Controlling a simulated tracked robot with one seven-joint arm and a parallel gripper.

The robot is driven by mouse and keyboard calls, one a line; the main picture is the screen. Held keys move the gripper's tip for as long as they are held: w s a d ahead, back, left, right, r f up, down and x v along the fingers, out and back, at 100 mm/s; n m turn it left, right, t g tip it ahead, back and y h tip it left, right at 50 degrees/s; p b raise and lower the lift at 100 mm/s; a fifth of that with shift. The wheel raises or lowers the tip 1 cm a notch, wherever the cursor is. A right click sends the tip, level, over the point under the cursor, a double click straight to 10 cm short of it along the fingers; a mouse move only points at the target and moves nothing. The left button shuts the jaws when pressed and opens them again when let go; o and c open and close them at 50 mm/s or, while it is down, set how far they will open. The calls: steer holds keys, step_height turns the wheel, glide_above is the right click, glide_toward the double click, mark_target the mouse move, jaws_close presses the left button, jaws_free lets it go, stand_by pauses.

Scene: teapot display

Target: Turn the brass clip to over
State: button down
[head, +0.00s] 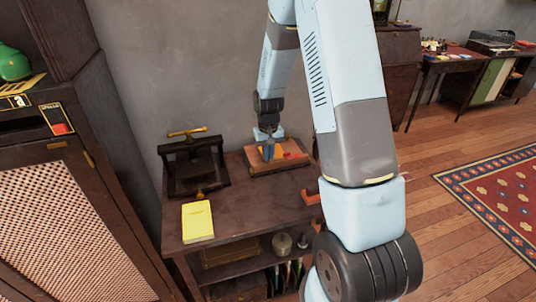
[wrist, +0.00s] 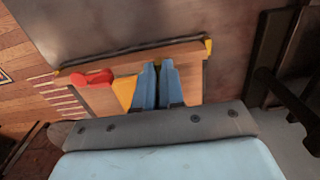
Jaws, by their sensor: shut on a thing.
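A wooden board (head: 279,163) lies on the dark side table; it also shows in the wrist view (wrist: 189,52). My gripper (head: 267,154) points down over it. In the wrist view my gripper's blue fingers (wrist: 157,68) are close together over the board, with a narrow gap between them. A yellow, wedge-shaped piece (wrist: 125,92), apparently the brass clip, sits right against the left finger. The fingers hide whatever lies between them, so the grip itself is not clear. A red piece (wrist: 91,78) lies on the board to the left of the yellow piece.
A dark press with a brass handle (head: 192,165) stands left of the board. A yellow book (head: 197,221) lies at the table's front left. A red item (head: 311,197) is at the right edge. A grey wall (head: 170,70) rises close behind. The table's middle is clear.

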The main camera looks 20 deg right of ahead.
steer(key=shift+w, duration=0.1)
steer(key=c, duration=1.2)
jaws_free()
steer(key=shift+c, duration=0.2)
steer(key=shift+r, duration=0.1)
step_height(320, 180, up, 14)
steer(key=shift+f, duration=0.25)
steer(key=shift+r, duration=0.1)
steer(key=s+r+t, duration=0.3)
steer(key=s+r, duration=1.1)
steer(key=r, duration=0.1)
steer(key=s+r+t, duration=0.1)
steer(key=s+r, duration=0.1)
steer(key=s, duration=0.5)
steer(key=s+r+t, duration=0.1)
steer(key=s+r, duration=0.2)
steer(key=s, duration=0.5)
steer(key=shift+t, duration=0.3)
